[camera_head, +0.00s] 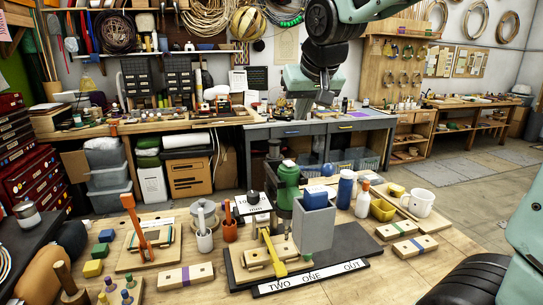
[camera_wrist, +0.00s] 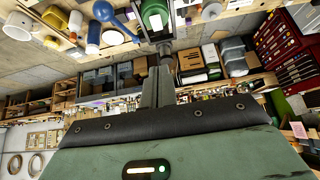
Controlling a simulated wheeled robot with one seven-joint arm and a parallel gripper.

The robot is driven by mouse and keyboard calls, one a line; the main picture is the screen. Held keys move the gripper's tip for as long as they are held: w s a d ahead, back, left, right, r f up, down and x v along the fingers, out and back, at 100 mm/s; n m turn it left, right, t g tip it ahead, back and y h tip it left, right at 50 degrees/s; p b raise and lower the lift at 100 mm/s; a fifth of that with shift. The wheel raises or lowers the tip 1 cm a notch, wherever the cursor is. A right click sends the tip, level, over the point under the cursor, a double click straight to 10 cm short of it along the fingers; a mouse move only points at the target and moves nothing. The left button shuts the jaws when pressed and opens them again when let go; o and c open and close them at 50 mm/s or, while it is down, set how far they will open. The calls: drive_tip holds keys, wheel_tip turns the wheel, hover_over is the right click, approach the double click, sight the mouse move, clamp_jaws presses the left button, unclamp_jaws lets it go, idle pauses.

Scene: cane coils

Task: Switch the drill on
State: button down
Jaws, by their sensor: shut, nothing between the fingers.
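A green rounded thing, apparently the same body, is at the top of the wrist view (camera_wrist: 154,15). My gripper (camera_head: 302,108) hangs above and behind the green body in the head view, apart from it. In the wrist view its fingers (camera_wrist: 165,52) are together and empty, pointing toward the green thing; whether they touch it is unclear.
A dark base with a white strip reading TWO, ONE, OUT (camera_head: 312,279) lies in front, with a yellow lever (camera_head: 272,253). An orange lever (camera_head: 135,225) stands left.

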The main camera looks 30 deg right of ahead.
idle(0.3)
drive_tip(key=p, duration=0.4)
hover_over(290, 163)
drive_tip(key=f, duration=0.7)
drive_tip(key=shift+s+f, duration=0.35)
drive_tip(key=shift+s, duration=0.05)
wheel_tip(290, 163, down, 4)
drive_tip(key=shift+s+a+r, duration=0.15)
drive_tip(key=shift+r, duration=0.1)
drive_tip(key=shift+f, duration=0.5)
drive_tip(key=shift+s+f+b, duration=0.15)
drive_tip(key=shift+f+b, duration=0.3)
drive_tip(key=shift+b, duration=0.3)
drive_tip(key=shift+s+r, duration=0.1)
drive_tip(key=shift+r, duration=0.1)
